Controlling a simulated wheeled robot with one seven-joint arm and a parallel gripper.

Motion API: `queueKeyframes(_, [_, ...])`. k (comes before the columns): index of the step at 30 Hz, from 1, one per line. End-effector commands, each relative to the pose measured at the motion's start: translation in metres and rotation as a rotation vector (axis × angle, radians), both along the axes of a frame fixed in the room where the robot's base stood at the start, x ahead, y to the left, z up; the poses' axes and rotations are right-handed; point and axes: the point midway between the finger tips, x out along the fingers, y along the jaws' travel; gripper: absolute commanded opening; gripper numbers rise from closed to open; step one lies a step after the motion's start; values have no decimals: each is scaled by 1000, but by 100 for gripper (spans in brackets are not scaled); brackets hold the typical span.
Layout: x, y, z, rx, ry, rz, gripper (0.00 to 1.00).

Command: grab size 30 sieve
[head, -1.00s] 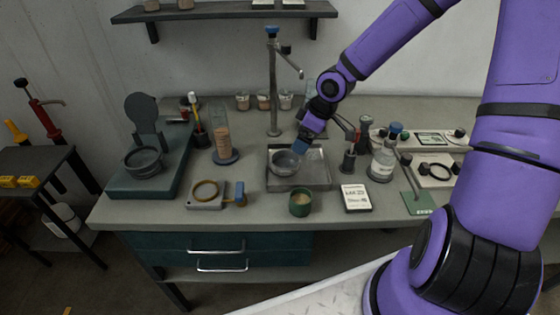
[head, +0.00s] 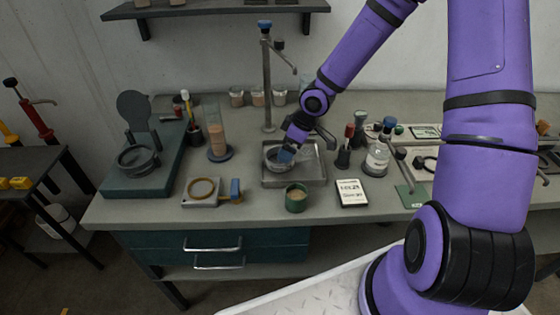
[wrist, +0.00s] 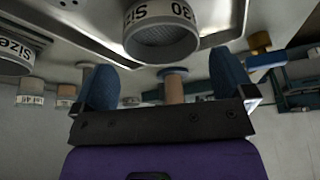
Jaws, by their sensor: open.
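A round grey metal sieve (head: 276,157) sits in the shallow metal tray (head: 318,178) on the bench. A second "Size" label shows on a round part (wrist: 14,52) at the left edge.
A steel post (head: 267,90) with a tap arm rises behind the tray. A dark round pan (head: 138,159) sits on the green stand at left.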

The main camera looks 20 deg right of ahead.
Motion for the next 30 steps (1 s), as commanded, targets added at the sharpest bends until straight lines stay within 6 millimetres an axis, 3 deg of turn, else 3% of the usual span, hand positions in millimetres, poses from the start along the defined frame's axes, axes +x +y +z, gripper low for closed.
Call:
queueKeyframes(16, [8,12,-43,-1,2,2,100])
queueKeyframes(28, [9,13,-48,0,0,0,100])
queueKeyframes(30, [9,13,-48,-1,1,0,86])
